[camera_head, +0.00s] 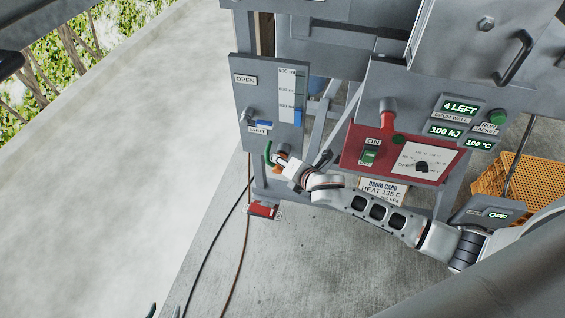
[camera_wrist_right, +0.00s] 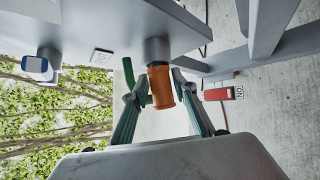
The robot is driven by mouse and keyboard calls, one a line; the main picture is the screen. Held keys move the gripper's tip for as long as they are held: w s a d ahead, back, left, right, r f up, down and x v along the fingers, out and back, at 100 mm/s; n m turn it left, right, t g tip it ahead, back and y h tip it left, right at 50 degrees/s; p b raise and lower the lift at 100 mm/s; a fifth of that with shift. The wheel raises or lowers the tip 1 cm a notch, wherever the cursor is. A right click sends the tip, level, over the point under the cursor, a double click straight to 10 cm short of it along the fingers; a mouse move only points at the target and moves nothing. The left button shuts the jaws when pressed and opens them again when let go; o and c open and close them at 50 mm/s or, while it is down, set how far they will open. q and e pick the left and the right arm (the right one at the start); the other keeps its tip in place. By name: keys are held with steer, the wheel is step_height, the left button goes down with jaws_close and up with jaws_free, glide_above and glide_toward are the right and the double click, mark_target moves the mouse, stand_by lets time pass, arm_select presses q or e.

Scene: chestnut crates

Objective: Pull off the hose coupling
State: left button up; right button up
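The orange hose coupling (camera_wrist_right: 160,86) sits on the underside of a grey spout (camera_wrist_right: 156,48) in the right wrist view. In the head view my right wrist hides most of the coupling.
A grey panel (camera_head: 243,98) with a blue lever (camera_head: 264,123) stands above the coupling. A red pedal (camera_head: 262,210) lies below. A red control box (camera_head: 356,150) is at the right, an orange crate (camera_head: 505,178) further right. The pale ground at left is clear.

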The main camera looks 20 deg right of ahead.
jaws_close()
steer(key=shift+o, duration=0.4)
jaws_free()
jaws_close()
steer(key=shift+s+a+p, duration=0.3)
steer(key=shift+s+p, duration=0.1)
steer(key=shift+s, duration=0.1)
